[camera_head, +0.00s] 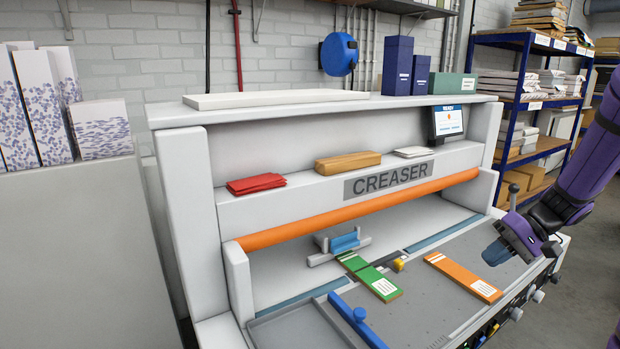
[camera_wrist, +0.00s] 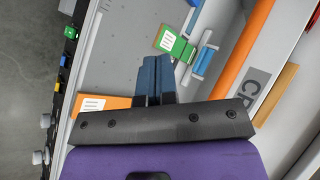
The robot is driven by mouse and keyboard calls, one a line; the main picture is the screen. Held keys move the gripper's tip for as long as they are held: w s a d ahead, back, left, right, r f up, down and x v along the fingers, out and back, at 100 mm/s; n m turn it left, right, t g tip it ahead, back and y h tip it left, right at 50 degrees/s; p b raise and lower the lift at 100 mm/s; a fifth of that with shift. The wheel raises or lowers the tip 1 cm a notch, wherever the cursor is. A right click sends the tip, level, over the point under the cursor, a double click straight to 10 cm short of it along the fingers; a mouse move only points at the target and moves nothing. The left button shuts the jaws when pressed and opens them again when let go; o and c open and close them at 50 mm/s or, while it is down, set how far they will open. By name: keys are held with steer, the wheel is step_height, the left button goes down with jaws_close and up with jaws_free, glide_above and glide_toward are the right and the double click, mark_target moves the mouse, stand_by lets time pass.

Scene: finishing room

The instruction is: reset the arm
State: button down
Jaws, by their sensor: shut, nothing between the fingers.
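My arm (camera_head: 580,165) is purple and reaches in from the right of the head view. My gripper (camera_head: 495,252) is over the right part of the creaser's grey bed (camera_head: 420,285), pointing down and to the left. In the wrist view my gripper (camera_wrist: 155,68) has its two dark blue fingers together with nothing between them. An orange card stack (camera_head: 464,277) lies on the bed left of my gripper. A green card stack (camera_head: 370,276) lies farther left, beside a blue and grey part (camera_head: 344,243). The wrist view hides part of the orange stack (camera_wrist: 92,103) behind my gripper.
An orange bar (camera_head: 360,208) crosses the creaser (camera_head: 165,115) above the bed. Its shelf holds a red stack (camera_head: 256,184), a tan stack (camera_head: 347,161) and a white one (camera_head: 412,152). Loaded blue shelving (camera_head: 515,120) stands behind at right. Knobs (camera_head: 516,313) line the front edge.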

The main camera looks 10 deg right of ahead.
steer(key=s+a+r+n+g+h, duration=0.1)
steer(key=s+a+r+h, duration=0.2)
steer(key=a+r, duration=0.3)
steer(key=s+a+r+n+h, duration=0.1)
steer(key=s+a+r+h, duration=0.1)
steer(key=s+a+r, duration=0.3)
steer(key=s+a+r+t+h, duration=0.2)
steer(key=s+a+r, duration=0.1)
steer(key=s, duration=0.2)
steer(key=s+a+r+n+t+h, duration=0.1)
steer(key=s+a+r+t, duration=0.1)
steer(key=s+a+r, duration=0.1)
steer(key=shift+s+r+n+h, duration=0.35)
steer(key=shift+s+r, duration=0.4)
steer(key=shift+s, duration=0.6)
